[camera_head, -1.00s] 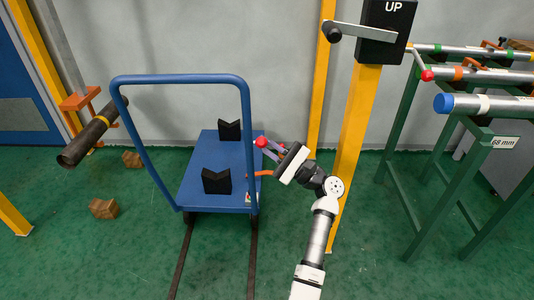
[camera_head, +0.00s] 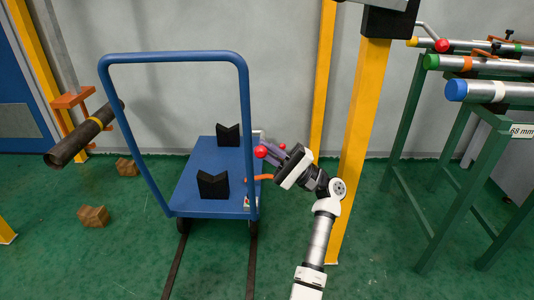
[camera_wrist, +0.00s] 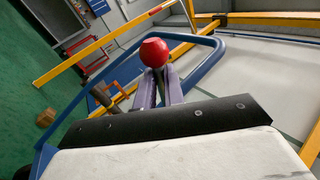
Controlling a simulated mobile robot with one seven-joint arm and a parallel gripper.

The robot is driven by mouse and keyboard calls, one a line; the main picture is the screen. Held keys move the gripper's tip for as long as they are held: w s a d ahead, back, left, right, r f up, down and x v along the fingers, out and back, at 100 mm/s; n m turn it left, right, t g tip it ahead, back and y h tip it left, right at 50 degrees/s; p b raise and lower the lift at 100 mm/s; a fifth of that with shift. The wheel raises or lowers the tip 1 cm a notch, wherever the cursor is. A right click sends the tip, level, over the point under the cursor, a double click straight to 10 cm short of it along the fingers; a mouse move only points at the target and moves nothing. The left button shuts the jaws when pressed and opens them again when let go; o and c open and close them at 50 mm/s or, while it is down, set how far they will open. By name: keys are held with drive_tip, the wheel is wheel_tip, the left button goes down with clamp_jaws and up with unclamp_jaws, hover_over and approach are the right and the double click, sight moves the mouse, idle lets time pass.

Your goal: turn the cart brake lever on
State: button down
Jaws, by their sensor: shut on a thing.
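The blue cart (camera_head: 190,180) stands on the green floor, its tall blue push handle (camera_head: 105,90) toward me. A red ball knob (camera_head: 260,152) is at the cart's right side; it also shows in the wrist view (camera_wrist: 154,52). My gripper (camera_head: 268,152) comes from the right with its purple fingers shut on the red knob. In the wrist view the fingertips (camera_wrist: 159,74) meet at the knob's underside. An orange bar (camera_head: 263,177) and a small label (camera_head: 247,201) show below on the cart's right side.
Two black V-blocks (camera_head: 213,185) sit on the cart deck. A yellow post (camera_head: 358,150) stands close right of my arm. A green rack with pipes (camera_head: 490,90) is at right. A dark pipe (camera_head: 80,140) and wooden blocks (camera_head: 93,216) are at left.

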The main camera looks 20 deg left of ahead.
drive_tip(key=shift+f, duration=0.1)
drive_tip(key=c, duration=1.5)
unclamp_jaws()
drive_tip(key=v, duration=1.4)
drive_tip(key=shift+a+p, duration=0.1)
drive_tip(key=shift+p, duration=0.2)
